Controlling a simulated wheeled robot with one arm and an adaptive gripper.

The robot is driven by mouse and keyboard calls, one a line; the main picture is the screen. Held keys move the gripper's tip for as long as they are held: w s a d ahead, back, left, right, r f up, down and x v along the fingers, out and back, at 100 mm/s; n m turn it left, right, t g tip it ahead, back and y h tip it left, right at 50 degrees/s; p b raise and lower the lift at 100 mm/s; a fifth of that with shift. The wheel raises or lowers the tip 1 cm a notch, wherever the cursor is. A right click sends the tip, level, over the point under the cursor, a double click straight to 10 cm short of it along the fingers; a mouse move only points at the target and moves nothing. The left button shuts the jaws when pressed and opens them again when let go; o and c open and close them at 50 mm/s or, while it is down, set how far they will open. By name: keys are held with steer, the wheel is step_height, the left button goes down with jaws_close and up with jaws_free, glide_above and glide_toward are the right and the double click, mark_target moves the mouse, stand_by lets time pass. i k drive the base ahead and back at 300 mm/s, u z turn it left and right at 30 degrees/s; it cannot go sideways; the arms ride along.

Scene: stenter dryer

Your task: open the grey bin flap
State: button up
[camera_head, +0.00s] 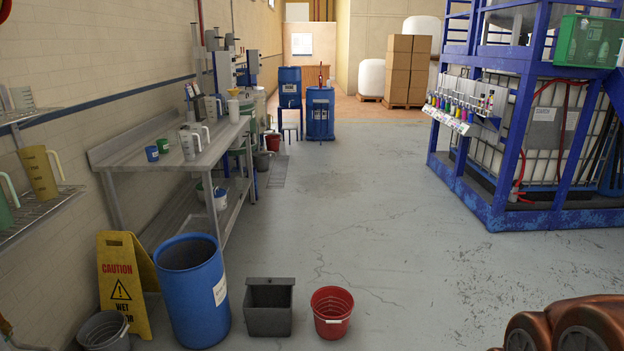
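The grey bin (268,321) stands upright on the floor at the lower middle, between a blue drum and a red bucket. A lighter grey strip (270,281) runs along its rear top edge. Below the strip is a darker area that looks like the inside of the bin. I cannot tell for sure whether the strip is the flap or how far the flap is raised. Copper-coloured rounded parts of my arm show at the bottom right corner, well apart from the bin. My gripper is not in view.
The blue drum (195,303) and the red bucket (332,312) flank the bin closely. A yellow caution sign (124,285) and a grey bucket (104,331) stand further left. A steel table (170,133) lines the left wall. The floor to the right (420,240) is clear.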

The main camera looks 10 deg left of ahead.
mark_target(260, 281)
steer(key=u, duration=0.8)
steer(key=i, duration=1.35)
steer(key=u, duration=0.35)
steer(key=i, duration=2.1)
steer(key=z, duration=0.05)
